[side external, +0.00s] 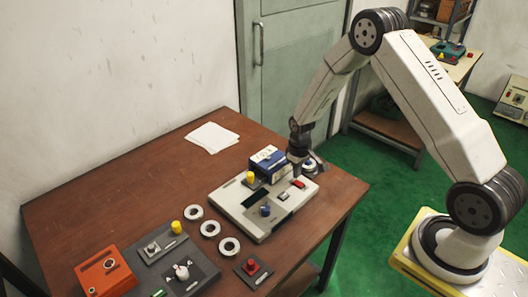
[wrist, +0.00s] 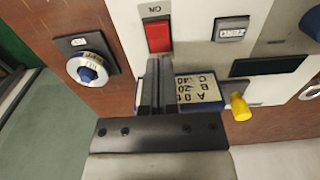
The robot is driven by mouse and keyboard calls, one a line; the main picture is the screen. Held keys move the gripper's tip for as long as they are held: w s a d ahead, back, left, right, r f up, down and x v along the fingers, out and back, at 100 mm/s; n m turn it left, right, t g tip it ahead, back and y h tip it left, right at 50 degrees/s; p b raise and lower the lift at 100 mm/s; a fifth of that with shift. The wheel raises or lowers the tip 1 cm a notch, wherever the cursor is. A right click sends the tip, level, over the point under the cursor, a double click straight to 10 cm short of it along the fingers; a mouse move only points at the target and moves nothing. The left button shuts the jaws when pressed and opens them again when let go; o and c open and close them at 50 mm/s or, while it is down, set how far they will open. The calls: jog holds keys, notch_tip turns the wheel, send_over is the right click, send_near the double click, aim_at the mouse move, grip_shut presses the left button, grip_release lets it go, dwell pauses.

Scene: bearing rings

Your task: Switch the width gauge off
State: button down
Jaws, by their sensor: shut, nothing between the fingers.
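The width gauge (side external: 245,219) is a pale box on the wooden table, with a dark display strip, a blue knob (side external: 265,210) and a yellow knob (side external: 250,177). Its red rocker switch (side external: 299,184) sits near the edge by my arm; in the wrist view the switch (wrist: 158,37) has an "ON" label at its far end. My gripper (wrist: 157,62) is shut and empty, fingertips just short of the switch's near end; I cannot tell whether they touch. The display (wrist: 270,66) looks dark, with no readable figures. The switch's tilt is unclear.
A blue box (side external: 270,163) with a lettered card stands close beside my fingers. A dial with a blue centre (wrist: 88,72) is on the other side. Several rings (side external: 210,228), an orange box (side external: 105,271) and dark control panels lie farther left. Paper (side external: 212,135) lies at the back.

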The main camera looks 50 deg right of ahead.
aim_at(296, 183)
jog(key=shift+r, duration=2.4)
jog(key=s+a+r+t, duration=0.2)
jog(key=s+a+r, duration=0.9)
jog(key=s, duration=0.4)
jog(key=shift+s+r+t, duration=0.2)
jog(key=shift+r+t, duration=0.1)
jog(key=shift+r, duration=0.3)
jog(key=shift+a, duration=0.1)
